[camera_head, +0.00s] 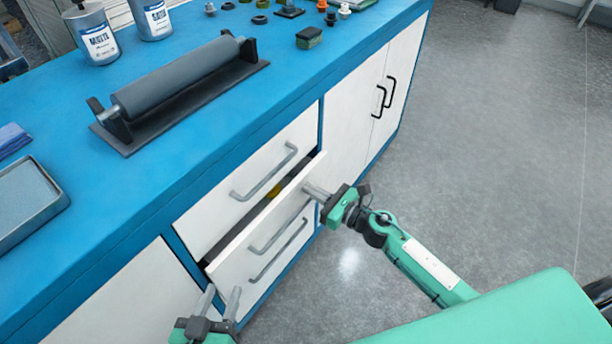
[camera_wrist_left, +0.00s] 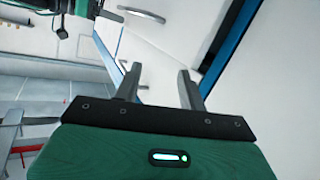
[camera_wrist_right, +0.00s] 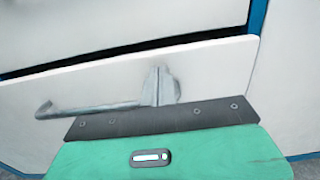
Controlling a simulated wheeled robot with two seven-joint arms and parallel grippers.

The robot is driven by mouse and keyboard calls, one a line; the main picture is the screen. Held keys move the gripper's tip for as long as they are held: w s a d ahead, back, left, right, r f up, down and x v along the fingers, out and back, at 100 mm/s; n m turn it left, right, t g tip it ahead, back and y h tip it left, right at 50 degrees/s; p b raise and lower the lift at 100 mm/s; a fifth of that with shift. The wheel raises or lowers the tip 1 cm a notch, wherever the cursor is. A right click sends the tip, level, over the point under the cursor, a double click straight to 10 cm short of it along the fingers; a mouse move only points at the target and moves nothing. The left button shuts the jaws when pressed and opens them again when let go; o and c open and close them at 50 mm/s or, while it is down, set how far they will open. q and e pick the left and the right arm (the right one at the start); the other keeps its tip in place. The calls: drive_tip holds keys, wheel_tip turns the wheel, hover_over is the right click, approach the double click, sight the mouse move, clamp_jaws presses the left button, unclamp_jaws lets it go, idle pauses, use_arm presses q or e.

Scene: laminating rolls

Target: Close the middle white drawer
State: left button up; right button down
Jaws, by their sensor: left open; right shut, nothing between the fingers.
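The middle white drawer (camera_head: 240,243) stands partly open, its front panel out from the blue-edged cabinet, with a dark gap behind its top edge. Its grey bar handle (camera_head: 278,236) is on the front. In the right wrist view the drawer front (camera_wrist_right: 110,82) and handle (camera_wrist_right: 85,107) show close up. My right gripper (camera_head: 307,188) is shut and empty, its fingertips at the drawer front near its right end; whether they touch is unclear. My left gripper (camera_head: 221,297) is open and empty, near the drawer's lower left corner. Its two fingers show apart in the left wrist view (camera_wrist_left: 159,78).
The upper white drawer (camera_head: 222,212) is shut. A yellow item (camera_head: 274,190) shows in the open gap. The blue countertop (camera_head: 130,195) carries a grey roller on a black stand (camera_head: 180,80), containers and small parts. Grey floor (camera_head: 500,150) to the right is clear.

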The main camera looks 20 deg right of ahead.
sight(301, 184)
drive_tip(key=shift+w+a, duration=0.35)
drive_tip(key=shift+w, duration=0.05)
use_arm(q)
drive_tip(key=shift+w+d+f+g, duration=0.15)
drive_tip(key=shift+f+g, duration=0.25)
drive_tip(key=shift+f, duration=0.2)
use_arm(e)
drive_tip(key=x, duration=0.4)
use_arm(q)
drive_tip(key=shift+d+r, duration=0.1)
use_arm(e)
drive_tip(key=shift+r, duration=0.2)
